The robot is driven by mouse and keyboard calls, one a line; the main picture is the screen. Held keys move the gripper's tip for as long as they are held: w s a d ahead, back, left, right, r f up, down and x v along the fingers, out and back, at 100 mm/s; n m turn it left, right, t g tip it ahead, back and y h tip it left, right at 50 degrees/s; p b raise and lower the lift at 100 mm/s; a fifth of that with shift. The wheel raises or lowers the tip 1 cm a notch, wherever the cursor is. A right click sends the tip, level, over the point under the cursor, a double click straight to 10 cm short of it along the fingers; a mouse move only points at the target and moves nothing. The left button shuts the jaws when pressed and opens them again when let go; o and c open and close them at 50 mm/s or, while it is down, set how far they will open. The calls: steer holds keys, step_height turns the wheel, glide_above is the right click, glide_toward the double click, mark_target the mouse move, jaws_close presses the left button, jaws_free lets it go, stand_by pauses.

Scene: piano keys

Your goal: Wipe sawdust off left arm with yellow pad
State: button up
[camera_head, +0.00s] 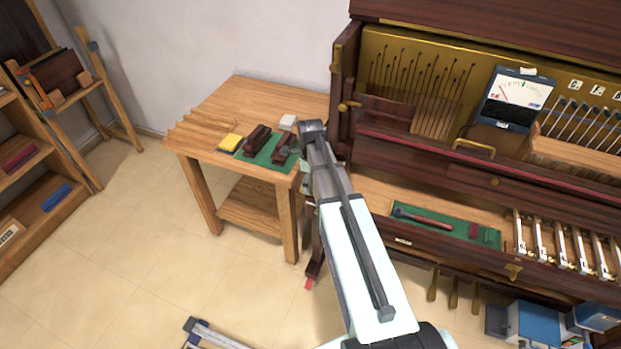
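The yellow pad (230,142) lies flat at the front edge of the small wooden table (240,95), on or against something dark. Beside it, a green mat (266,157) bears two dark brown wooden pieces, one on the left (257,139) and one on the right (281,154). I cannot tell for sure which piece is the left arm, and sawdust is too small to make out. My arm reaches up from the bottom to the table's right side. My gripper (290,150) seems to be at the right wooden piece, small and partly hidden; its fingers are unclear.
A white block (288,121) sits behind the mat. The opened piano (440,150) stands right of the table, with a hammer (422,219) on a green strip and a meter (515,97). A shelf (40,200) stands at left. Open floor (130,260) lies between.

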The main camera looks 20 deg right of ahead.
step_height(320, 180, down, 4)
steer(key=shift+f+b, duration=0.25)
steer(key=shift+b, duration=0.85)
steer(key=shift+w+d+f, duration=0.15)
steer(key=shift+w+d, duration=0.35)
steer(key=shift+w, duration=0.1)
steer(key=shift+c, duration=0.4)
steer(key=shift+w+d+p, duration=0.3)
steer(key=shift+w+d, duration=5)
steer(key=shift+w, duration=0.1)
steer(key=shift+s, duration=0.1)
steer(key=shift+s+a, duration=5.85)
steer(key=shift+s, duration=0.2)
step_height(320, 180, up, 3)
steer(key=shift+w+f+p, duration=0.1)
steer(key=shift+w+p, duration=0.05)
steer(key=shift+p, duration=0.25)
steer(key=shift+r+p, duration=1.6)
steer(key=shift+r, duration=1.15)
steer(key=shift+d, duration=0.1)
